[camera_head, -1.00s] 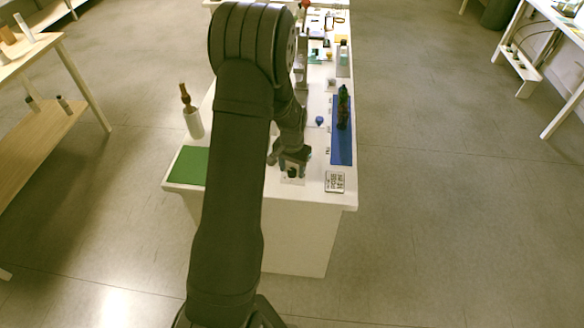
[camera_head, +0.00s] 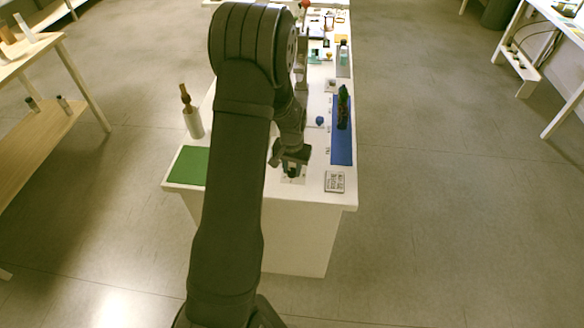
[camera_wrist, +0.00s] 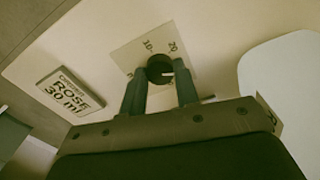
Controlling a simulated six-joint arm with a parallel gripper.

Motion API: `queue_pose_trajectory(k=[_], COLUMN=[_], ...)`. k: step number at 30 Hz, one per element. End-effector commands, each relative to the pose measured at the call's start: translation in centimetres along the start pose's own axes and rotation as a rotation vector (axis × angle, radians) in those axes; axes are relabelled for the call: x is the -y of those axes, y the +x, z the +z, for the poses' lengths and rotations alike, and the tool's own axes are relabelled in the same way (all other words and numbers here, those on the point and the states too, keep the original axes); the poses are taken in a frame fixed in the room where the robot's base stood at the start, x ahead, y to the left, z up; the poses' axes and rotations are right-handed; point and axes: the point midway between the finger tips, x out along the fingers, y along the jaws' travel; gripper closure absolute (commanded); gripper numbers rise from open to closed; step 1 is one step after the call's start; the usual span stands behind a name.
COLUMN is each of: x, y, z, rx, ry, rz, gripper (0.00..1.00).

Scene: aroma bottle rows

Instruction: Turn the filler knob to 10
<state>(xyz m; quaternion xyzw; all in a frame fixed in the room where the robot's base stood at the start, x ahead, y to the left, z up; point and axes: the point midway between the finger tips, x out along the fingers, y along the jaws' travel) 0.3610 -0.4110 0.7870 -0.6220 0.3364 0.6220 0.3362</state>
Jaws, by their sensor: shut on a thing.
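The filler knob (camera_wrist: 160,68) is a dark round knob on a pale square dial plate (camera_wrist: 126,56) in the wrist view. The plate shows "10" and "20" along its far edge, and another mark at the left is partly hidden. A white line on the knob points toward the right of the picture, not at the "10". My gripper (camera_wrist: 160,84) is shut on the knob, with one dark finger on each side. In the head view my gripper (camera_head: 292,166) is low over the near end of the white table, and the knob is mostly hidden.
A sign reading "ROSE 30 ml" (camera_wrist: 70,91) lies beside the dial; it also shows in the head view (camera_head: 334,182). A green mat (camera_head: 187,166) is at left, and a blue strip (camera_head: 341,148) with a dark bottle (camera_head: 344,108) at right. A white holder (camera_head: 194,123) stands at left.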

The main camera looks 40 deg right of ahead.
Motion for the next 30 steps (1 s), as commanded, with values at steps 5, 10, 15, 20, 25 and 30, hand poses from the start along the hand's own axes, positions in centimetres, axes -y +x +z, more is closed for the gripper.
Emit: queue_pose_trajectory(k=[5,10,15,20,25,30], x=[0.01,0.02,0.03,0.04,0.04,0.05], y=[-0.01,-0.01,-0.01,-0.01,-0.01,-0.01], z=[0.00,0.01,0.01,0.02,0.03,0.04], rx=[0.000,0.000,0.001,0.001,0.001,0.001], ry=[-0.140,-0.301,-0.463,-0.615,-0.776,-0.937], rz=[0.000,0.000,0.000,0.000,0.000,0.000], gripper=[0.94,0.94,0.94,0.94,0.94,0.94])
